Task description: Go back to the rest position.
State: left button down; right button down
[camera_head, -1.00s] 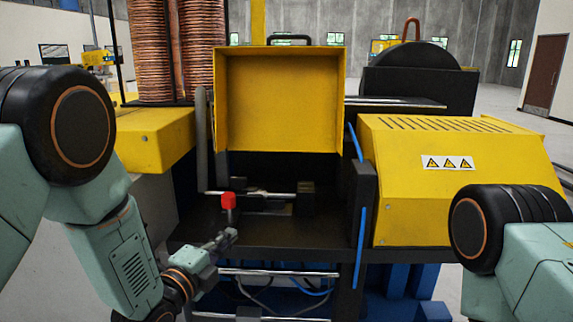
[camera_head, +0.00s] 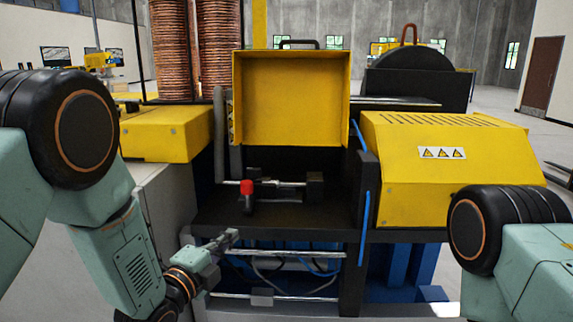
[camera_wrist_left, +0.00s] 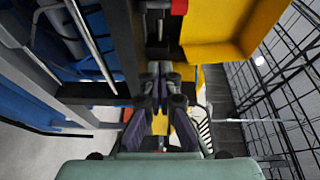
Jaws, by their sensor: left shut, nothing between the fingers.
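My left gripper (camera_head: 228,238) shows at the lower left of the head view, in front of the machine's lower front. It is shut and empty, with its tip pointing up and to the right. It also shows in the left wrist view (camera_wrist_left: 160,72), with its fingers together. The machine (camera_head: 290,214) has a raised yellow cover (camera_head: 290,100) over a dark bay. A red knob (camera_head: 247,192) sits on a metal rod in the bay, above and apart from the gripper. My right gripper is out of view; only part of my right arm shows at the right.
A yellow housing (camera_head: 450,175) with warning signs stands at the right. Copper coils (camera_head: 172,50) rise at the back left above a yellow block (camera_head: 165,133). Metal bars (camera_head: 290,252) cross the machine's lower front. Grey floor is open at the far right.

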pick_arm(q)
jog(key=s+a+f+n+g+y, duration=0.35)
jog(key=s+f+n, duration=0.4)
jog(key=f, duration=0.25)
jog(key=s+a+f+n+g+y, duration=0.25)
jog(key=s+f+n+g, duration=0.25)
jog(key=s+f+n, duration=0.35)
jog(key=s+a+f+n+g, duration=0.1)
jog(key=s+f+n+g, duration=0.1)
jog(key=s, duration=0.7)
jog(key=s+a+f+n+g, duration=0.1)
jog(key=s+f+n+g, duration=0.1)
jog(key=s+f, duration=0.3)
jog(key=s+a+f+n+g+y, duration=0.1)
jog(key=s+a+f+n+g, duration=0.1)
jog(key=s, duration=1)
jog(key=shift+s+f+n+g, duration=0.35)
jog(key=shift+f+g, duration=0.4)
jog(key=shift+g, duration=0.3)
jog(key=c, duration=2.1)
grip_release()
